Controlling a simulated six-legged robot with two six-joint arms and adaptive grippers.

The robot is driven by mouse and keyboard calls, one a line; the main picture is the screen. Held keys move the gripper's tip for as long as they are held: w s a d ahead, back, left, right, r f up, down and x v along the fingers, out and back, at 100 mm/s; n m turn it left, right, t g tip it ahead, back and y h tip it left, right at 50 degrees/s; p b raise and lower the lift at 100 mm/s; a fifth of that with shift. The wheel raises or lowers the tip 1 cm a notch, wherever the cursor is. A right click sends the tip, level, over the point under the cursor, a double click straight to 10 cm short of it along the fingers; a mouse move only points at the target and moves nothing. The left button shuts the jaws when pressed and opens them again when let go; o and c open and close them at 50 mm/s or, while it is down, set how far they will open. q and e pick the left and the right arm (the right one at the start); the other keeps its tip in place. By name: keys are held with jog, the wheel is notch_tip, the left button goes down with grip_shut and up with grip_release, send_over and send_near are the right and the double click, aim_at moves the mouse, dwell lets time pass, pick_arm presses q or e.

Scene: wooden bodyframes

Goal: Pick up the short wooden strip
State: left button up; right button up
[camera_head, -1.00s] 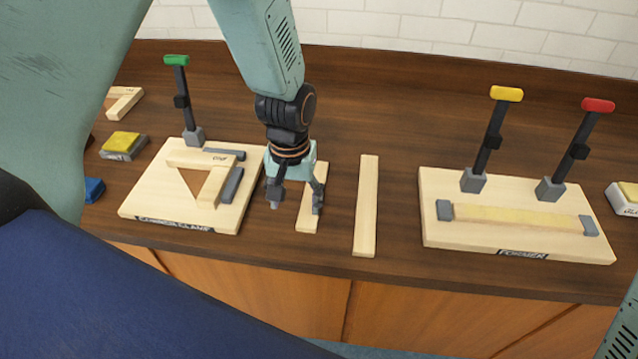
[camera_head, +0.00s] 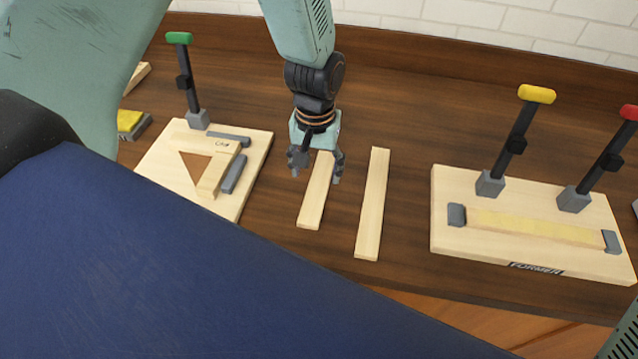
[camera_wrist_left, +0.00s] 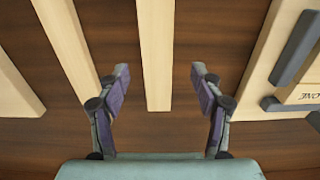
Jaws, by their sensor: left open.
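The short wooden strip (camera_head: 314,203) lies on the dark table, left of a longer strip (camera_head: 372,205). My left gripper (camera_head: 316,174) is open and empty over the far part of the short strip, fingers pointing down. In the left wrist view the short strip (camera_wrist_left: 156,45) runs between the two spread fingers (camera_wrist_left: 160,73), with a gap on each side. The longer strip (camera_wrist_left: 70,45) is to the left there, close to the left finger. The strip's far end is hidden behind the gripper in the head view. My right gripper is out of view.
A clamp board (camera_head: 160,160) with a green-handled lever (camera_head: 187,80) stands left of the strips. The board marked FORMER (camera_head: 450,235) stands right, with yellow-handled (camera_head: 515,135) and red-handled (camera_head: 605,160) levers. Bare table (camera_head: 410,110) lies behind the strips.

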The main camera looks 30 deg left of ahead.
aim_at(318, 185)
pick_arm(q)
jog(key=f, duration=0.3)
jog(key=shift+w+f, duration=0.25)
jog(key=shift+f, duration=0.05)
jog(key=shift+w+d+f, duration=0.15)
jog(key=shift+d+f, duration=0.05)
jog(key=shift+f, duration=0.15)
jog(key=shift+a, duration=0.1)
jog(key=shift+s+a, duration=0.1)
jog(key=shift+s, duration=0.1)
jog(key=c, duration=0.3)
jog(key=shift+w, duration=0.15)
jog(key=c, duration=1)
jog(key=shift+r, duration=0.1)
